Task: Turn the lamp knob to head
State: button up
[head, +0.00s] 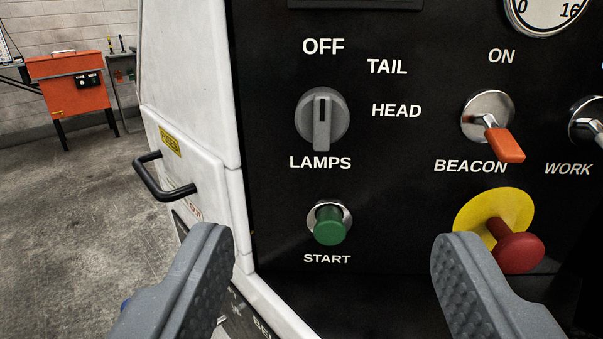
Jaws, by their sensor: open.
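The lamp knob (322,120) is a round grey rotary knob with a raised grip bar, above the word LAMPS on the black panel (270,215). Its bar stands vertical, with a dark mark at the top end toward OFF. The labels OFF, TAIL and HEAD (396,111) run from above the knob to its right. My gripper (335,245) is open, its two grey fingers wide apart at the bottom of the picture. The fingers are below the knob, nothing is between them in their grip, and they do not touch the knob.
A green START button (329,226) is below the knob, in the gap between my fingers. A red mushroom button (519,252) on a yellow disc is by the right finger. An orange-tipped BEACON switch (503,143) is to the right. A black handle (158,178) sticks out at left.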

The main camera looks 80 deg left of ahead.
aim_at(325, 124)
jog(key=a, duration=0.4)
jog(key=w+a, duration=0.1)
jog(key=a, duration=0.3)
jog(key=w+a, duration=0.1)
jog(key=a, duration=0.3)
jog(key=shift+w+r, duration=0.1)
jog(key=shift+w+a+p, duration=0.15)
jog(key=shift+a+p, duration=0.25)
jog(key=shift+a, duration=0.3)
